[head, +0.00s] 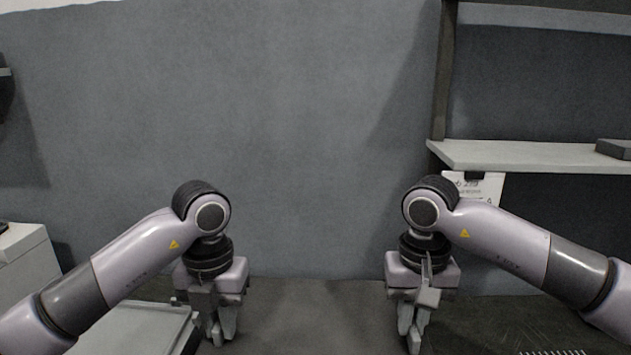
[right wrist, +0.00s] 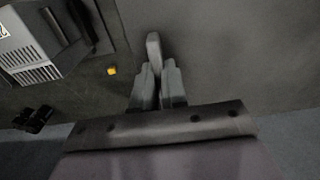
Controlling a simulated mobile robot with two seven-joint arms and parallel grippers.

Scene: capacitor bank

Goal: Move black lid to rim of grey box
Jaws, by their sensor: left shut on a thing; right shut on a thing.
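My left gripper (head: 220,343) points down at the right side of a flat, light grey box-like thing (head: 135,322) at the lower left of the head view. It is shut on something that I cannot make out. My right gripper (head: 414,347) also points down, at the centre right, low in the head view. In the right wrist view its fingers (right wrist: 158,80) are close together, with a narrow grey piece (right wrist: 153,48) between and beyond them. I cannot make out a black lid in either view, and cannot tell whether the flat thing is the grey box.
A grey wall (head: 310,130) stands behind. A shelf (head: 530,154) with a paper label (head: 483,188) below it is at the right. In the right wrist view, a vented grey unit (right wrist: 38,45), a small yellow block (right wrist: 111,70) and black pieces (right wrist: 33,118) lie left.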

